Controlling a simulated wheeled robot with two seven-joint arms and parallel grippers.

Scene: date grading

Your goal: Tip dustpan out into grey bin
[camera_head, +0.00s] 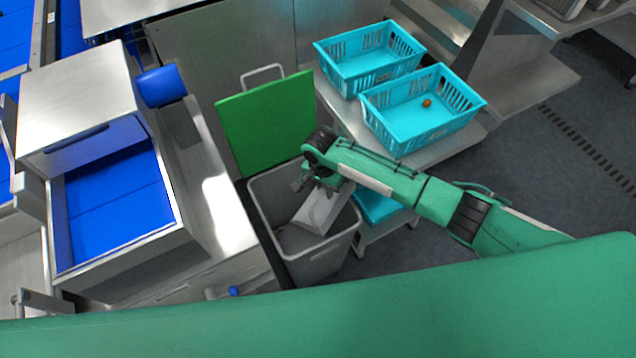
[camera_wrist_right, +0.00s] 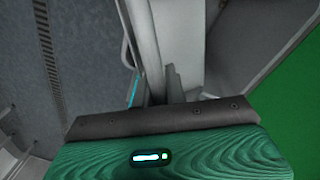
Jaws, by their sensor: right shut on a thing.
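The grey bin (camera_head: 328,262) stands open on the floor between the steel machine and the crate stand. Its green lid (camera_head: 263,122) is raised at the back. The pale grey dustpan (camera_head: 322,209) is over the bin's mouth, tilted, with its lower part inside the rim. My right gripper (camera_head: 304,183) is above the bin's mouth, shut on the dustpan. The wrist view shows the gripper's fingers (camera_wrist_right: 170,86) against a pale surface of the dustpan (camera_wrist_right: 190,42). I cannot see whether anything is left in the pan. My left gripper is not in view.
Two turquoise crates (camera_head: 372,82) stand behind and right of the bin; the nearer crate (camera_head: 408,142) holds a small brown date (camera_head: 427,103). A steel machine with a blue belt (camera_head: 118,212) stands at the left. Open floor (camera_head: 560,165) lies at the right.

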